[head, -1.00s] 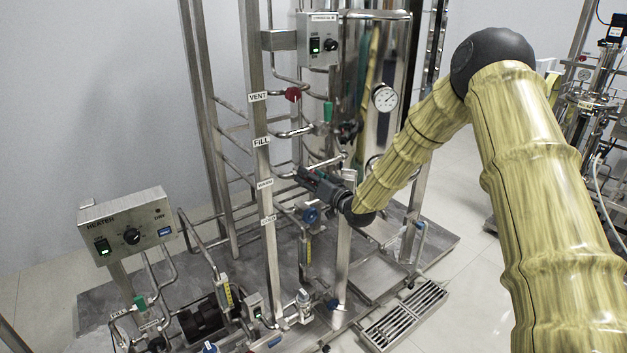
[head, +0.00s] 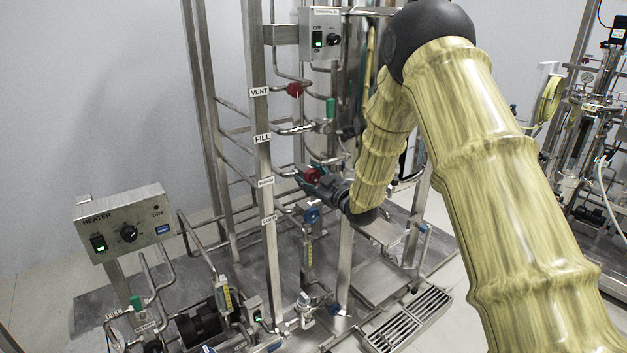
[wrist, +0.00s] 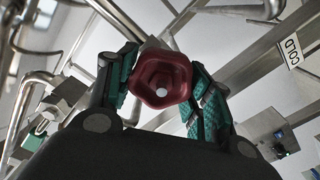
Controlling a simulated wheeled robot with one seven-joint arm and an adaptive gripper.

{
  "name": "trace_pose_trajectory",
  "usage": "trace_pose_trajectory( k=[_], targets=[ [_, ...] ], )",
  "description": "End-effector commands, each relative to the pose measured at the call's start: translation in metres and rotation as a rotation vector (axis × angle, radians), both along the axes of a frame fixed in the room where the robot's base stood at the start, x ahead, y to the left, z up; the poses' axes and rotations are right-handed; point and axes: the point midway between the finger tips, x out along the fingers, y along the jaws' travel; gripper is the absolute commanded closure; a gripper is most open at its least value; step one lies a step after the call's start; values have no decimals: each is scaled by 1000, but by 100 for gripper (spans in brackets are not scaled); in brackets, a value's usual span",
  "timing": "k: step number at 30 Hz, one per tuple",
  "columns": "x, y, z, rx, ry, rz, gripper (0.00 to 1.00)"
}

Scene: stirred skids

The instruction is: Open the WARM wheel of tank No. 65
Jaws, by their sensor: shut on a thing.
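The red wheel (head: 312,174) sits on a pipe level with the label (head: 266,182) that appears to read WARM, though it is blurred. My gripper (head: 308,181) reaches it from the right. In the wrist view the same red wheel (wrist: 161,79) is between the two green-padded fingers of my gripper (wrist: 162,88), which are shut on it from both sides. The tank is mostly hidden behind my arm, and I cannot read its number.
A blue wheel (head: 311,215) is just below, by the COLD label (head: 268,220). Another red wheel (head: 294,90) is above at the VENT label (head: 259,92). Steel posts and pipes crowd close around my gripper. The heater box (head: 125,224) stands at the left.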

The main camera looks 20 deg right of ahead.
Motion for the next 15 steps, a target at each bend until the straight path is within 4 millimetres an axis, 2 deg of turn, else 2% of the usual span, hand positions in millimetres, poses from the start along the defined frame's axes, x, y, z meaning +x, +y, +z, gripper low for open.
trace_pose_trajectory(
  k=[1,15],
  targets=[
    [-1,-1,-7,-45,-8,-3,73],
    [-1,-2,-5,-371,-130,-5,73]
  ],
)
